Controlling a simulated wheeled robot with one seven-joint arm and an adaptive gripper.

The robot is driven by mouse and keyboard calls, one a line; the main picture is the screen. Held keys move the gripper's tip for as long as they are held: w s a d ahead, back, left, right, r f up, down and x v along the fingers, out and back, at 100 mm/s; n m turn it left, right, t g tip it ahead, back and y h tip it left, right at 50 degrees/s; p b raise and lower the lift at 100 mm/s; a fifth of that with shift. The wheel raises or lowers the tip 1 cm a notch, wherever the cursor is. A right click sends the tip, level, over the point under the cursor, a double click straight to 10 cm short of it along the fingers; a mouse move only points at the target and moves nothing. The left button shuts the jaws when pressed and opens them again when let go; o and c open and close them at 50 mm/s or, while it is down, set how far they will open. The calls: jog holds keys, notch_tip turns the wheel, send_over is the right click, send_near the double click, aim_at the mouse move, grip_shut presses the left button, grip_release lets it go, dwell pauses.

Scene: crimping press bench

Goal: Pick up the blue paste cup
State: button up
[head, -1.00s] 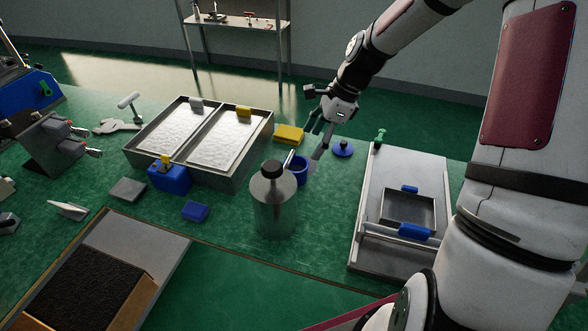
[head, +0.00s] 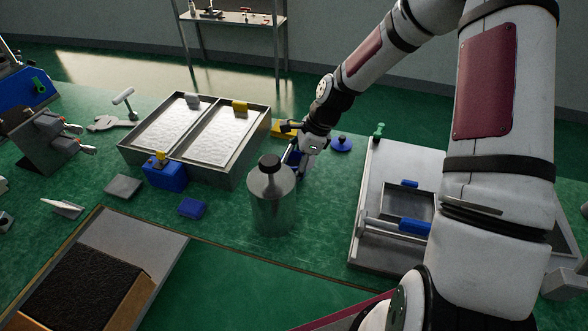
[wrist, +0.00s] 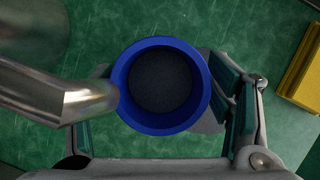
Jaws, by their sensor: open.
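The blue paste cup (wrist: 161,126) is seen from above in the wrist view, round, with a dark grey inside. A metallic bar (wrist: 60,97) reaches from the left to its rim. My gripper (wrist: 163,108) is open, with one finger on each side of the cup. A gap shows between the right finger and the cup; the left finger is partly hidden by the bar. In the head view, my gripper (head: 294,158) is low behind the grey bottle, and the cup is mostly hidden there.
The grey bottle (head: 273,205) with a black cap stands close in front of my gripper. A yellow block (wrist: 305,72) lies to the right in the wrist view. A blue lid (head: 342,143) and a metal tray (head: 240,170) are nearby. Green table is clear front right of the bottle.

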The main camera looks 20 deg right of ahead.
jog(key=shift+c, duration=0.4)
jog(key=c, duration=1.3)
jog(key=shift+r, duration=0.15)
